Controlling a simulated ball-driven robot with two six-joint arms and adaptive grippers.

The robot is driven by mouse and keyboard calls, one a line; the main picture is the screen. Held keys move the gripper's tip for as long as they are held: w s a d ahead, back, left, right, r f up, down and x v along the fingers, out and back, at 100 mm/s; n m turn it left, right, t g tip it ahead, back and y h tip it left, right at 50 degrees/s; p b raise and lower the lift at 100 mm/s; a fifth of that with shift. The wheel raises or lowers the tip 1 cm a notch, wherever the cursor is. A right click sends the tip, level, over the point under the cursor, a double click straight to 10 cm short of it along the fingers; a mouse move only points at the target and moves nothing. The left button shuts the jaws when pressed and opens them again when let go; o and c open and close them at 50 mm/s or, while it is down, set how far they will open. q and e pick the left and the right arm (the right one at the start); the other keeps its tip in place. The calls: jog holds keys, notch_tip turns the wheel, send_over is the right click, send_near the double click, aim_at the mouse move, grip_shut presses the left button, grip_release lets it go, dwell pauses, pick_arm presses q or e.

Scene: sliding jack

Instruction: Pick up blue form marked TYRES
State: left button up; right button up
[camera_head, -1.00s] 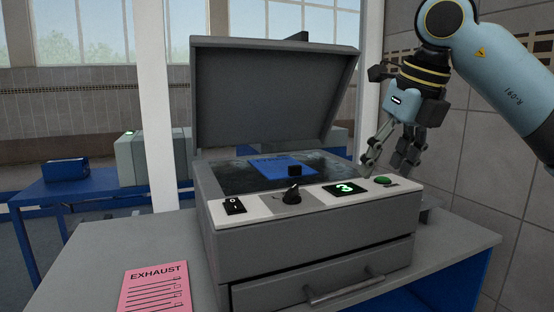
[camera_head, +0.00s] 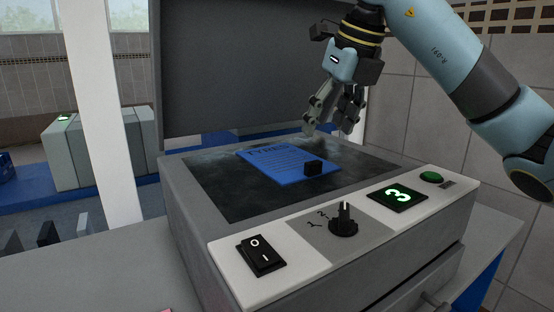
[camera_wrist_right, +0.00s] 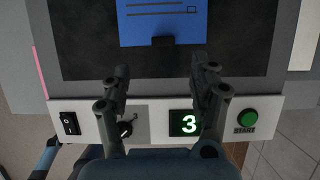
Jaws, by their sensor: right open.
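The blue form (camera_head: 280,164) marked TYRES lies flat on the dark glass of the copier (camera_head: 227,199). A small black block (camera_head: 313,167) sits at its near right edge. The form also shows at the top of the right wrist view (camera_wrist_right: 160,25), with the block (camera_wrist_right: 163,42) at its lower edge. My right gripper (camera_head: 328,130) is open and empty, above the far right part of the glass in the head view. In the right wrist view its two fingers (camera_wrist_right: 160,78) are apart, with nothing between them. My left gripper is not in view.
The copier lid (camera_head: 240,75) stands raised behind the glass. The front panel carries a rocker switch (camera_head: 261,254), a knob (camera_head: 343,222), a display reading 3 (camera_head: 397,196) and a green button (camera_head: 432,177). A white post (camera_head: 113,110) stands at left.

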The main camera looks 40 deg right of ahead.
aim_at(316, 165)
jog(key=x, duration=0.3)
jog(key=shift+f, duration=0.35)
jog(key=x, duration=0.1)
jog(key=p+x, duration=0.1)
jog(key=x, duration=0.1)
jog(key=p+x, duration=0.1)
jog(key=x, duration=0.1)
jog(key=shift+s+d+f, duration=0.1)
jog(key=shift+s+d, duration=0.1)
jog(key=shift+d, duration=0.05)
jog(key=shift+w+f, duration=0.15)
jog(key=shift+f, duration=0.1)
jog(key=c, duration=0.4)
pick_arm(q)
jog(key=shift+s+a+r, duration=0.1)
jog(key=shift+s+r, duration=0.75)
pick_arm(e)
jog(key=c, duration=0.8)
